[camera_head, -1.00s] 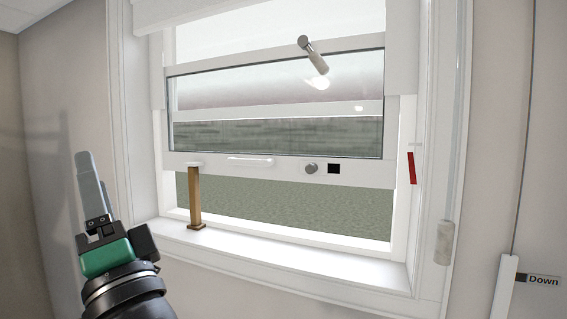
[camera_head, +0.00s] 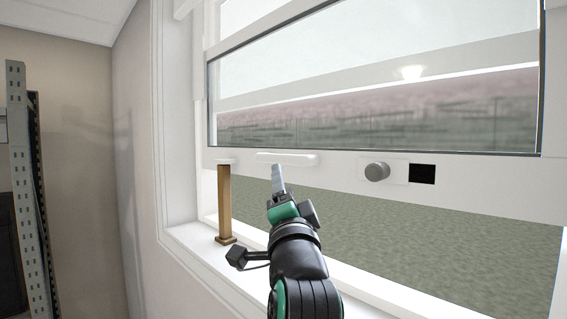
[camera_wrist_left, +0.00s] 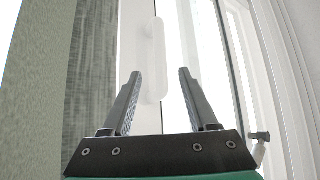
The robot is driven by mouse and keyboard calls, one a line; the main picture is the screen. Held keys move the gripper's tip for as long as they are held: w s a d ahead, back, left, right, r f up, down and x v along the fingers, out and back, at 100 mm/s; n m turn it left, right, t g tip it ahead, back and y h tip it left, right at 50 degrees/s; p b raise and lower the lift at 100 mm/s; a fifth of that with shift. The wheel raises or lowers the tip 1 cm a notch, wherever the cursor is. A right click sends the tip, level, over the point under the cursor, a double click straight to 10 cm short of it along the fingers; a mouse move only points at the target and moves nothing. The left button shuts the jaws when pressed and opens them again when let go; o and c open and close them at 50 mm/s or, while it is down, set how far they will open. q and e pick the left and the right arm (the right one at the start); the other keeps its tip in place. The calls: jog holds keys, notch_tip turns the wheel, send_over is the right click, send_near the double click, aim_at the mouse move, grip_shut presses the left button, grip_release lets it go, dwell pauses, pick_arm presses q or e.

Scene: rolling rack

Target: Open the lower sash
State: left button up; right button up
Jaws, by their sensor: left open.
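The lower sash (camera_head: 330,172) is a white-framed pane standing raised, with a gap under its bottom rail. A white bar handle (camera_head: 288,159) is on that rail; it also shows in the left wrist view (camera_wrist_left: 155,45). A wooden prop (camera_head: 224,200) stands upright on the sill beneath the rail's left part. My left gripper (camera_head: 277,172) is just below the handle in the head view. In the wrist view its fingers (camera_wrist_left: 160,74) are apart and empty, with the handle's near end appearing between them. I cannot tell whether they touch it. My right gripper is out of view.
A round grey knob (camera_head: 377,172) and a black square (camera_head: 422,174) sit on the rail right of the handle. The white sill (camera_head: 200,245) runs below. A metal rack (camera_head: 24,190) stands at far left.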

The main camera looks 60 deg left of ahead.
aim_at(279, 162)
pick_arm(q)
jog(key=p+x, duration=0.4)
jog(key=x, duration=0.6)
jog(key=shift+w+a+r, duration=0.2)
jog(key=shift+a+r, duration=0.05)
jog(key=shift+a, duration=0.05)
jog(key=shift+w+a, duration=0.1)
jog(key=shift+a, duration=0.2)
grip_shut()
dwell(0.6)
